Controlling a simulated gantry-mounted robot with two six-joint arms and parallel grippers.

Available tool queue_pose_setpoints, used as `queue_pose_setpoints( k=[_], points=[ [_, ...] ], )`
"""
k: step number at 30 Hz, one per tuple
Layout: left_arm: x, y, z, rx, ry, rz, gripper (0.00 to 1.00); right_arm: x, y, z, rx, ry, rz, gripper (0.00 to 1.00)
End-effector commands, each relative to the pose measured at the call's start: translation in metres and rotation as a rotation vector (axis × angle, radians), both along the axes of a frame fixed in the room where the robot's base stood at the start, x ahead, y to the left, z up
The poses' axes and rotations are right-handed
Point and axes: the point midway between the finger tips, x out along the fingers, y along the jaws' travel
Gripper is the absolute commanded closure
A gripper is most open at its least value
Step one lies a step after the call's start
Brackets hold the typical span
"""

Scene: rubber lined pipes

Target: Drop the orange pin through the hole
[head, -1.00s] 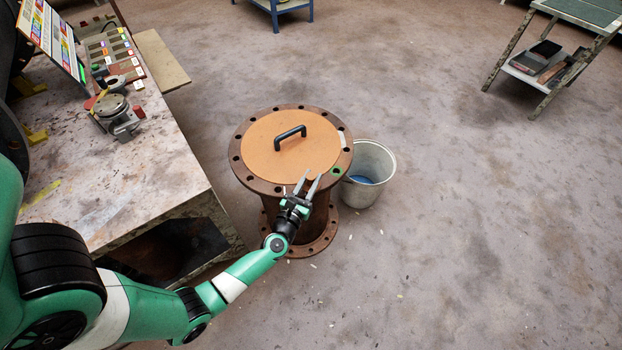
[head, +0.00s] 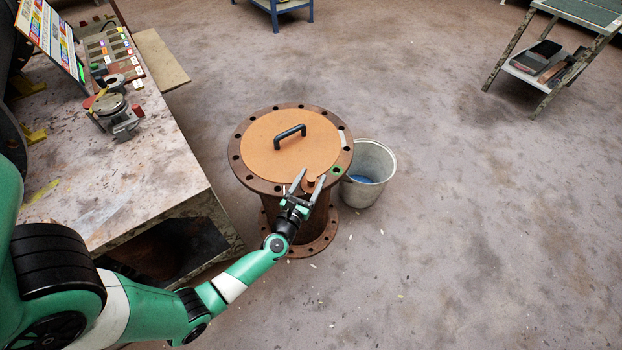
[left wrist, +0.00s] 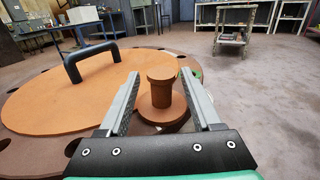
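The orange-brown pin (left wrist: 161,88) stands upright near the flange rim, with a knob-like head and a wide round collar at its base. It is between the fingers of my left gripper (head: 312,175), which also shows in the left wrist view (left wrist: 166,88). That gripper is open, with visible gaps between the fingers and the pin. I cannot tell whether any of the pin sits below the flange surface. A green-marked hole (head: 336,170) lies in the rusty bolted flange (head: 247,178), just right of the fingers. My right gripper is not in view.
An orange disc (head: 262,146) with a black handle (head: 290,131) covers the pipe top. A grey bucket (head: 378,195) stands beside the pipe on the right. A worn workbench (head: 150,185) with tools is on the left.

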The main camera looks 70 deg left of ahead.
Motion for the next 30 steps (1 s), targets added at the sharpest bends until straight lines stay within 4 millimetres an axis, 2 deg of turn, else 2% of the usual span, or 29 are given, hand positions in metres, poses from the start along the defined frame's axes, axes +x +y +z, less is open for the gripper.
queue_pose_setpoints(
  k=[11,24,30],
  points=[
    [-0.006,-0.006,0.0,-0.001,0.001,0.0,0.34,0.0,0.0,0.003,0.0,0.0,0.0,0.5],
    [-0.073,-0.07,0.001,-0.001,0.002,-0.006,0.34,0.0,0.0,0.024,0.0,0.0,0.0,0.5],
    [-0.086,-0.079,0.0,-0.001,0.001,-0.001,0.34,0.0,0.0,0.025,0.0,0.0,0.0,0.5]
  ],
)
